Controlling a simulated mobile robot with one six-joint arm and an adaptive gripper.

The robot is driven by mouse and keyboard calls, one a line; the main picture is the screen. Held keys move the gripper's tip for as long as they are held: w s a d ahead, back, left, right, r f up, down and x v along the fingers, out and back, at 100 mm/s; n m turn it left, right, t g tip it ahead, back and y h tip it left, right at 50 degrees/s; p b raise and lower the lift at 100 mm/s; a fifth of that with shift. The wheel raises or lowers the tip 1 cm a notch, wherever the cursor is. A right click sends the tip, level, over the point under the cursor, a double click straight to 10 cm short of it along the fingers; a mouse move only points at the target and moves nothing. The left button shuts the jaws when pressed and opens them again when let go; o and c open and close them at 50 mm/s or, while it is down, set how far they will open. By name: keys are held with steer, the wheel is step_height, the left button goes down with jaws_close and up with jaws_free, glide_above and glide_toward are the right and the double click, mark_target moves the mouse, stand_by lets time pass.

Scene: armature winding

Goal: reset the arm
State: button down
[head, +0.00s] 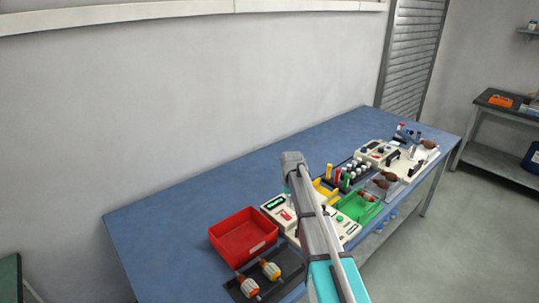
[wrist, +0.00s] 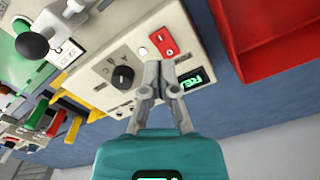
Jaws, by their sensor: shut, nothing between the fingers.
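My gripper (wrist: 160,75) shows in the wrist view with its grey fingertips together and nothing between them. It is over a cream control box (wrist: 115,62) that has a black knob, a red switch and a small green-lit display. I cannot tell from this view how far the fingertips are above the box. In the head view my arm reaches over the blue bench, and the fingertips do not show. The control box (head: 283,212) is partly hidden behind my arm there.
A red bin (head: 243,235) stands left of the control box, with a dark tray (head: 262,287) of two armatures in front. Green (head: 358,207) and yellow bins, upright coloured handles and another cream device (head: 395,155) lie to the right. The bench's (head: 160,218) back left is clear.

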steer(key=s+d+m, duration=0.1)
steer(key=s, duration=2.7)
steer(key=shift+s+d, duration=0.15)
steer(key=shift+d, duration=0.2)
steer(key=shift+d, duration=0.1)
